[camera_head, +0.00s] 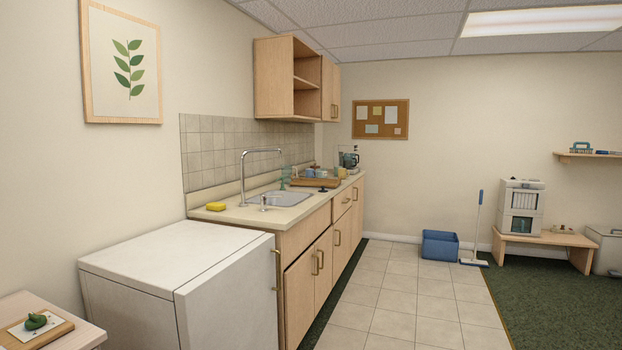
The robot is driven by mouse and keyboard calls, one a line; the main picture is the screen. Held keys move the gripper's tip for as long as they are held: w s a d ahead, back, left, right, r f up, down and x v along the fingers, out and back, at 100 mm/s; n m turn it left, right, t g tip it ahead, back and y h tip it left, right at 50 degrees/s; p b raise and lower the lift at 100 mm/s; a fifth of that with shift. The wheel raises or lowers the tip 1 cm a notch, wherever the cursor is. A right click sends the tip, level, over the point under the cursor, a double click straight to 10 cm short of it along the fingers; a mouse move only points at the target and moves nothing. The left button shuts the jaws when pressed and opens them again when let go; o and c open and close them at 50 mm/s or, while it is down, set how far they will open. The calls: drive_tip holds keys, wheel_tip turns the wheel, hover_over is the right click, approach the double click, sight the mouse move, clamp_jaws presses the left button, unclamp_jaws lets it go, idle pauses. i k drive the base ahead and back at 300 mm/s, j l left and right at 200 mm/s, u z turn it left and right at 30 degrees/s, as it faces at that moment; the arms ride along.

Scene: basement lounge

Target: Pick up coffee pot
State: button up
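What looks like a coffee maker with a glass pot (350,159) stands at the far end of the kitchen counter (222,214), near the back wall. It is small at this distance, and I cannot tell whether the pot sits inside the machine or apart from it. My gripper is not in view.
A white fridge (180,263) stands at the near left, beside a small table (88,338). The counter holds a sink (278,199), a yellow sponge (216,206) and a wooden tray (315,183). A blue bin (440,246) and a mop (476,230) are by the back wall. The tiled floor (400,300) is clear.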

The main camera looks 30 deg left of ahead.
sight(347, 161)
drive_tip(key=i+u, duration=0.15)
drive_tip(key=i, duration=2.35)
drive_tip(key=i+u, duration=0.15)
drive_tip(key=i, duration=0.3)
drive_tip(key=i+l+u, duration=0.2)
drive_tip(key=i, duration=0.25)
drive_tip(key=i+l+u, duration=0.15)
drive_tip(key=i, duration=0.25)
drive_tip(key=i+l+u, duration=0.15)
drive_tip(key=i, duration=0.3)
drive_tip(key=i+l+u, duration=0.25)
drive_tip(key=u, duration=0.15)
drive_tip(key=i+l+u, duration=0.9)
drive_tip(key=l+u, duration=0.2)
drive_tip(key=l, duration=0.2)
